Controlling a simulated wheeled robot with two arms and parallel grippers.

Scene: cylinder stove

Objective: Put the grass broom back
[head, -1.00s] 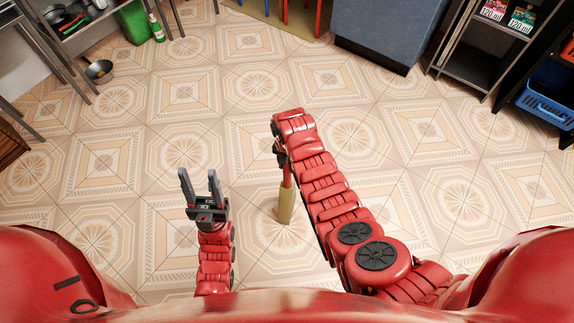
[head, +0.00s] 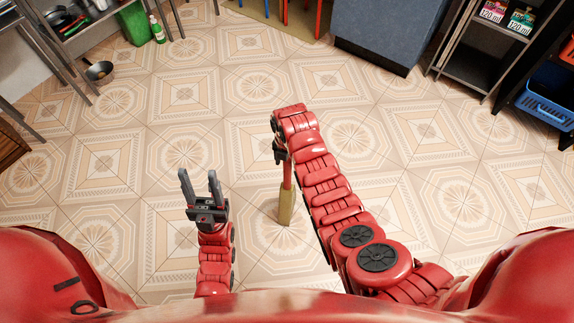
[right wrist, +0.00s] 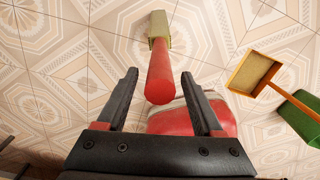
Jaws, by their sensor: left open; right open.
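The grass broom has a red handle and a pale yellow-green straw head (head: 286,206). In the head view it is below my right gripper (head: 280,155), which is mostly hidden by its own arm. In the right wrist view the round end of the red handle (right wrist: 160,85) shows between the fingers of my open right gripper (right wrist: 160,78), with clear gaps on both sides. The straw head (right wrist: 158,25) is beyond it at the top. My left gripper (head: 200,184) is open and empty, to the left of the broom.
Tiled floor around the broom is clear. A pan (head: 98,70) lies at the left, near a green bin (head: 135,22) and a bottle (head: 156,28). A blue-grey cabinet (head: 385,32) and shelves (head: 490,60) stand at the back right. An orange-framed object (right wrist: 253,73) shows in the right wrist view.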

